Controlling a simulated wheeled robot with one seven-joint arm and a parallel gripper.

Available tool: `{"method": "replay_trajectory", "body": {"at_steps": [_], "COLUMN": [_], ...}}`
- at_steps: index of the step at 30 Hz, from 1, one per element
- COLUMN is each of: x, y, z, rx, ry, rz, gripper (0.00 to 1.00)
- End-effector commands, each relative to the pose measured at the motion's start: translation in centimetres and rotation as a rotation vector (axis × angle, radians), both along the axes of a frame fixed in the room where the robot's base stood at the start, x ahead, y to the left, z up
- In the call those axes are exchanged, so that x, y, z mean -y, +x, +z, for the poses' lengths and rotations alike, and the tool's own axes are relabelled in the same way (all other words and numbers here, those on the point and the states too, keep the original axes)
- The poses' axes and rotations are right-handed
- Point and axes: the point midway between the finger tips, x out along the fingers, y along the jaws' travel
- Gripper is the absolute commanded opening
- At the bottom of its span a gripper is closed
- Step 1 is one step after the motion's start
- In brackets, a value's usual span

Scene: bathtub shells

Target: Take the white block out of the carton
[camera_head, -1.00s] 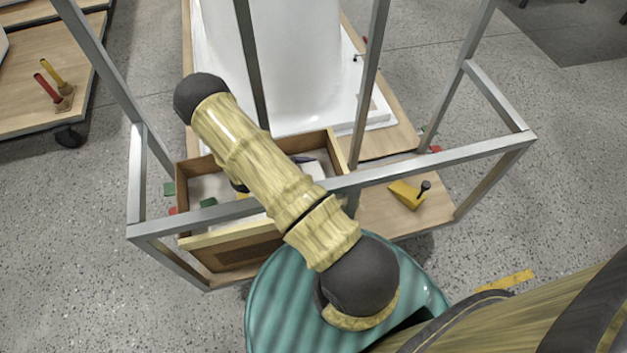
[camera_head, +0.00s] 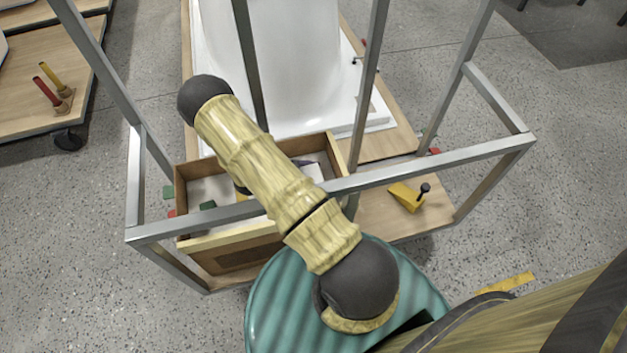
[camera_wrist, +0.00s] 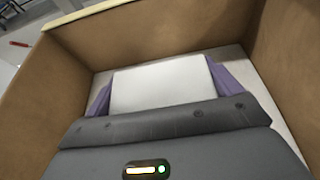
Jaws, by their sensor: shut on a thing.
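The white block (camera_wrist: 163,88) sits between the purple fingers of my gripper (camera_wrist: 165,84) in the wrist view. My gripper is shut on it, one finger at each side, inside the brown-walled carton (camera_wrist: 150,36). In the head view, the carton (camera_head: 228,240) stands open on the wooden board. My arm crosses over it and hides part of its inside. A bit of the white block (camera_head: 313,171) shows near the carton's right side. I cannot tell whether the block touches the carton floor.
A green block (camera_head: 207,206) and a partly hidden yellow piece (camera_head: 241,197) lie in the carton. A metal frame (camera_head: 430,161) with upright bars surrounds the area. A white bathtub shell (camera_head: 300,70) stands behind. A yellow wedge (camera_head: 406,197) lies on the board at right.

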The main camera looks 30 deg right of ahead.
Motion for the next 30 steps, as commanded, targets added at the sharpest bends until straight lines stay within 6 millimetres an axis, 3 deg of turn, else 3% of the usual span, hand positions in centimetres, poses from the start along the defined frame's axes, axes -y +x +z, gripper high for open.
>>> {"method": "replay_trajectory", "body": {"at_steps": [8,21,30], "x": [0.0,0.0,0.0], "y": [0.1,0.0,0.0], "z": [1.7,9.4,10.0], "rx": [0.002,0.002,0.0], "ry": [-0.001,0.001,0.0], "rz": [0.0,0.001,0.0], "gripper": [0.69,0.69,0.69]}}
